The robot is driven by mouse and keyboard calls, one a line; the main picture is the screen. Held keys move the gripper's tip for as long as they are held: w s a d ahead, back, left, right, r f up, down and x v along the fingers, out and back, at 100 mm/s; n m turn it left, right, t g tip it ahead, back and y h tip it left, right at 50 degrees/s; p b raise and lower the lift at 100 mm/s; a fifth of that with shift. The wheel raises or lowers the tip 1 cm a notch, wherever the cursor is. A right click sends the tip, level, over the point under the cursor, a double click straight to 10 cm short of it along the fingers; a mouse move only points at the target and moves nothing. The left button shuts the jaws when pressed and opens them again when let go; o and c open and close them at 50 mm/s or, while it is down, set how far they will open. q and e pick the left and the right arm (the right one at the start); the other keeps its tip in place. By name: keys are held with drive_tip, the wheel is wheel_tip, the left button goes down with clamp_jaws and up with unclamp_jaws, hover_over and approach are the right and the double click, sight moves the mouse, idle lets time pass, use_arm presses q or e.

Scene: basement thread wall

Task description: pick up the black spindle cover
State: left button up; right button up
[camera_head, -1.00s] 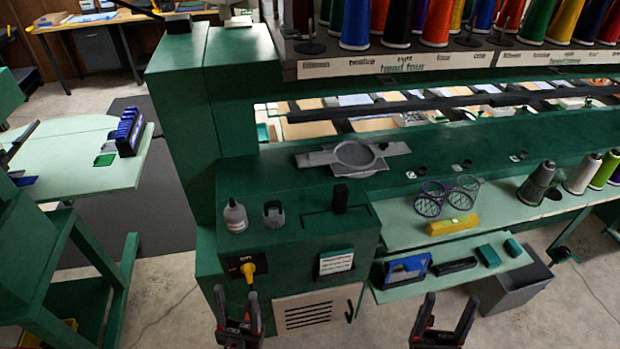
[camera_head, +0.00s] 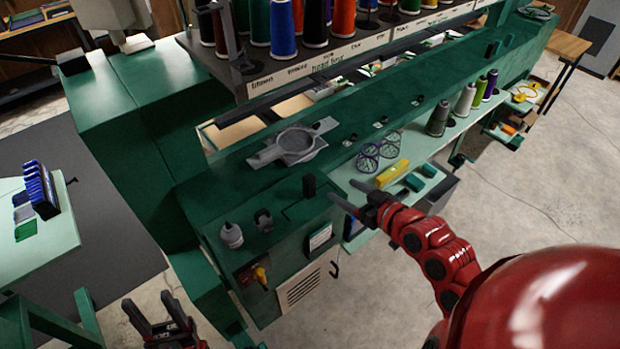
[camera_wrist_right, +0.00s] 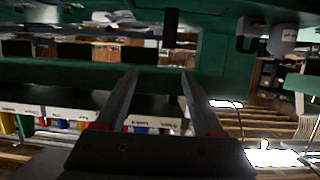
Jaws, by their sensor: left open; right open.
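A small upright black block (camera_head: 309,185), which looks like the black spindle cover, stands on the green cabinet top (camera_head: 283,222). In the right wrist view, which is upside down, it shows as a dark block (camera_wrist_right: 171,25) at the top, beyond the fingertips. My right gripper (camera_head: 346,191) is open and empty, just right of the block in the head view and apart from it. The right wrist view shows its two fingers (camera_wrist_right: 160,75) spread with nothing between them. My left gripper (camera_head: 150,300) is open and empty, low at the left, away from the cabinet.
A grey bottle (camera_head: 231,235) and a dark grey clip-like part (camera_head: 263,220) stand left of the block. A grey round holder (camera_head: 296,145) lies on the beam behind.

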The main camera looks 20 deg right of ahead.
drive_tip(key=a+f+b, duration=0.2)
drive_tip(key=b, duration=0.7)
approach(313, 180)
drive_tip(key=w+f, duration=0.1)
drive_tip(key=w, duration=0.2)
drive_tip(key=w+a+b, duration=0.1)
drive_tip(key=b, duration=0.2)
drive_tip(key=shift+f+g, duration=0.3)
drive_tip(key=shift+f, duration=0.1)
drive_tip(key=shift+w+a+f+b, duration=0.1)
drive_tip(key=shift+w+a+b, duration=0.15)
drive_tip(key=shift+b, duration=0.2)
drive_tip(key=p+x, duration=0.1)
drive_tip(key=x, duration=0.3)
drive_tip(key=shift+w, duration=0.25)
drive_tip(key=shift+w+a+p, duration=0.15)
drive_tip(key=shift+p, duration=0.35)
drive_tip(key=p+x, duration=0.2)
drive_tip(key=x, duration=0.1)
drive_tip(key=shift+w+a, duration=0.15)
drive_tip(key=shift+w+a+f, duration=0.15)
drive_tip(key=shift+w+f, duration=0.2)
drive_tip(key=shift+w, duration=0.2)
